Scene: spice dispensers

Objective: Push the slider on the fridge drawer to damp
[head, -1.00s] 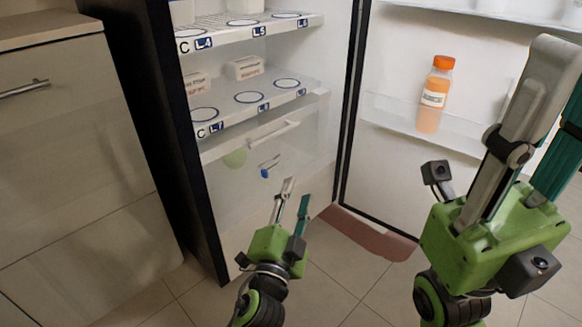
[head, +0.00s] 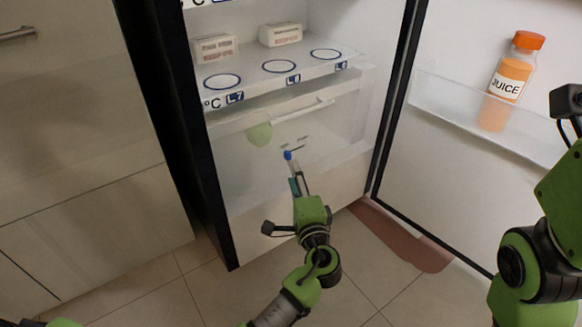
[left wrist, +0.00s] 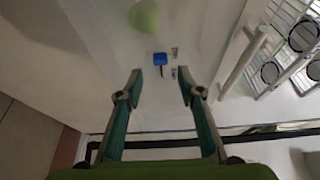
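The blue slider (head: 288,155) is on the front of the translucent fridge drawer (head: 335,135), below its handle. Small dark marks (head: 301,141) sit beside it, too small to read. My left gripper (head: 296,176) points at the drawer front just below the slider. In the left wrist view its fingers (left wrist: 160,76) are apart and empty, with the slider (left wrist: 160,59) ahead of the gap; I cannot tell whether they touch it. Part of my right gripper's green body (head: 566,185) shows at the right edge; its fingers are out of frame.
White boxes (head: 281,35) stand on the shelf (head: 245,84) above the drawer. The drawer handle (head: 300,112) is close above the slider. The open fridge door (head: 455,170), holding a juice bottle (head: 508,82), is on the right. A cabinet (head: 75,130) is on the left.

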